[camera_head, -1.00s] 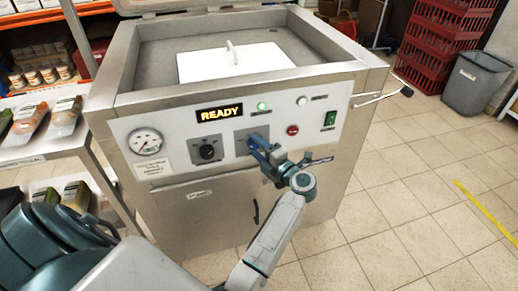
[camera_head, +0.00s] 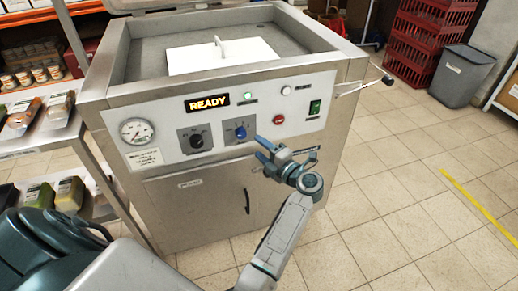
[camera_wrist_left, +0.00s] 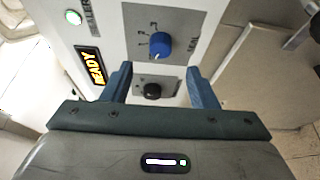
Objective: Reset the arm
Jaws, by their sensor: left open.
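My left gripper (camera_head: 262,151) is open and empty, in front of the steel machine (camera_head: 215,205) with a chamber on top. Its fingers point at the front panel, just right of and below the blue knob (camera_head: 240,133). In the left wrist view the two blue fingers of this gripper (camera_wrist_left: 160,66) stand wide apart, and the blue knob (camera_wrist_left: 160,45) shows beyond them, clear of both. A black knob (camera_head: 196,140) sits left of the blue one. The display (camera_head: 207,102) reads READY and a green lamp (camera_head: 250,98) is lit. My right gripper is not in view.
A white plate with a handle (camera_head: 222,57) lies in the machine's open top. A lever (camera_head: 388,80) sticks out at its right. Shelves with packs and jars (camera_head: 40,140) stand at left. Red crates (camera_head: 420,40) and a grey bin (camera_head: 462,75) stand back right. Floor at right is clear.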

